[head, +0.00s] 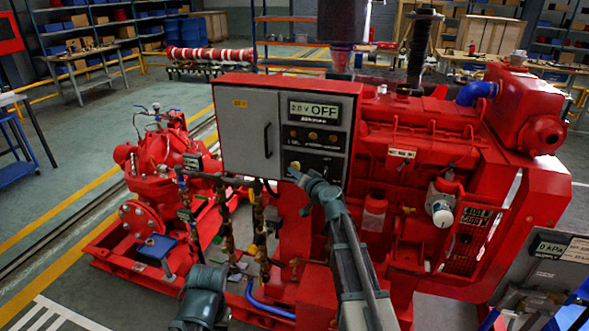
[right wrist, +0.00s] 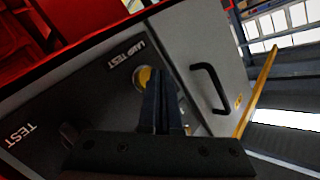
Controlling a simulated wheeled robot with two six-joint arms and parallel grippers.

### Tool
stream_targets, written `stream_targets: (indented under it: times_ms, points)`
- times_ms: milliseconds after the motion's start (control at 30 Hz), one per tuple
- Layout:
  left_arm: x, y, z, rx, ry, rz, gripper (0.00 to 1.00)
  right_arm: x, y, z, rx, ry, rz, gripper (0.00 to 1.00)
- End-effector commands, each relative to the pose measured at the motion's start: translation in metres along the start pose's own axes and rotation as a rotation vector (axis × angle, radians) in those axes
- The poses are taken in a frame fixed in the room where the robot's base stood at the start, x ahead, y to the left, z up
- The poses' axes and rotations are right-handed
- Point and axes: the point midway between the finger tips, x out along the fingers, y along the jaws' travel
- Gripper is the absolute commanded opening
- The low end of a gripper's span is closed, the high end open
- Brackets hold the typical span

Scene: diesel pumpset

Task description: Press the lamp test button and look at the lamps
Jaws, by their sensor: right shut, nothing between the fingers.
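The grey control panel (head: 250,112) in its red frame stands upright in the middle of the head view. Its display (head: 314,111) reads OFF beside a small voltage figure. Below it is a dark strip with a row of small round lamps (head: 313,135); I cannot tell if they are lit. In the right wrist view the round yellow button (right wrist: 142,77) sits beside the LAMP TEST label (right wrist: 127,55). My right gripper (head: 293,172) is shut and empty at the panel's lower part. Its fingertips (right wrist: 158,74) overlap the button's edge; contact is unclear.
A black door handle (right wrist: 210,88) stands out from the panel beside the button. A dark knob (right wrist: 69,132) is near the TEST label. The red engine (head: 430,140) is right of the panel, and the red pump (head: 155,150) with pipework is left.

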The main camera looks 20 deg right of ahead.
Motion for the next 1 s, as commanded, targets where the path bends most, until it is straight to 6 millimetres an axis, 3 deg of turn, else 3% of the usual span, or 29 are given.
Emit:
stream_targets:
  times_ms: [567, 1000]
  points:
    - [0.0, 0.0, 0.0, 0.0, 0.0, 0.0, 0.0, -0.008, -0.006, 0.006, 0.0, -0.001, -0.001, 0.0]
    - [0.0, 0.0, 0.0, 0.0, 0.0, 0.0, 0.0, -0.036, -0.026, 0.026, 0.001, -0.001, -0.001, 0.0]
